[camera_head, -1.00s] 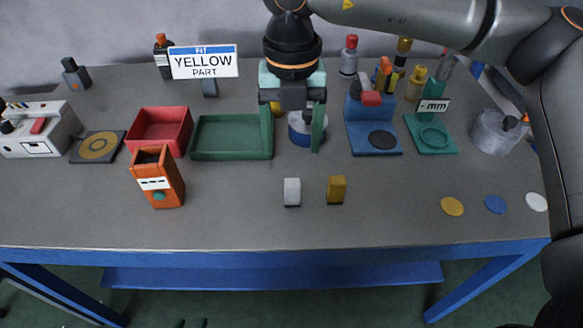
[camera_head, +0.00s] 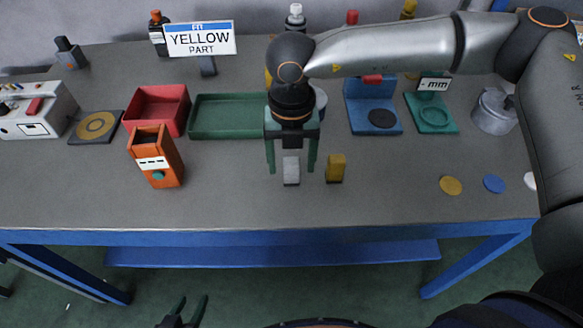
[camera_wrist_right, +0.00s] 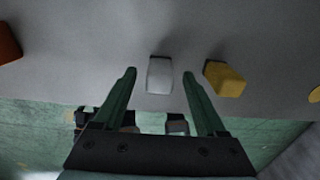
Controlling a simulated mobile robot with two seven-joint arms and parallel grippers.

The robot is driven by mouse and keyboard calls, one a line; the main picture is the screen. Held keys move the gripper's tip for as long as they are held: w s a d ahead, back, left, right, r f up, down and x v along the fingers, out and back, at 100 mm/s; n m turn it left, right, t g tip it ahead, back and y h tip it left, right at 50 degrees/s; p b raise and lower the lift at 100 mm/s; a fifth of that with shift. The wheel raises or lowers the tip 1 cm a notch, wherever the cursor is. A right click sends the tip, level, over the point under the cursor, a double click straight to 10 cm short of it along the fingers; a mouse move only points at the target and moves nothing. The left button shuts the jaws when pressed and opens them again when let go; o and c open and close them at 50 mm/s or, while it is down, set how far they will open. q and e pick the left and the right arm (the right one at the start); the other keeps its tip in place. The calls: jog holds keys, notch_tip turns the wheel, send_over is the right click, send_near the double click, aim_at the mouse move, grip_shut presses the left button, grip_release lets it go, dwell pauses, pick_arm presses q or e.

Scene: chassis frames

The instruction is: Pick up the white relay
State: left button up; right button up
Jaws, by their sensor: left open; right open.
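The white relay (camera_head: 291,171) is a small pale block standing on the grey table near the front middle. My right gripper (camera_head: 292,170) is open, with its two green fingers on either side of the relay in the head view. In the right wrist view the white relay (camera_wrist_right: 160,75) lies just beyond and between the open fingertips (camera_wrist_right: 159,72). I cannot tell how high the fingertips are above the table. My left gripper (camera_head: 187,310) is open and empty at the bottom of the head view, in front of the table.
A yellow block (camera_head: 336,168) stands close to the right of the relay, near the right finger. An orange box (camera_head: 157,158) stands to the left. A green tray (camera_head: 228,130) and a red bin (camera_head: 182,124) lie behind.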

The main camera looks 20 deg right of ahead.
jog(key=shift+f, duration=0.35)
jog(key=shift+c, duration=0.4)
grip_shut()
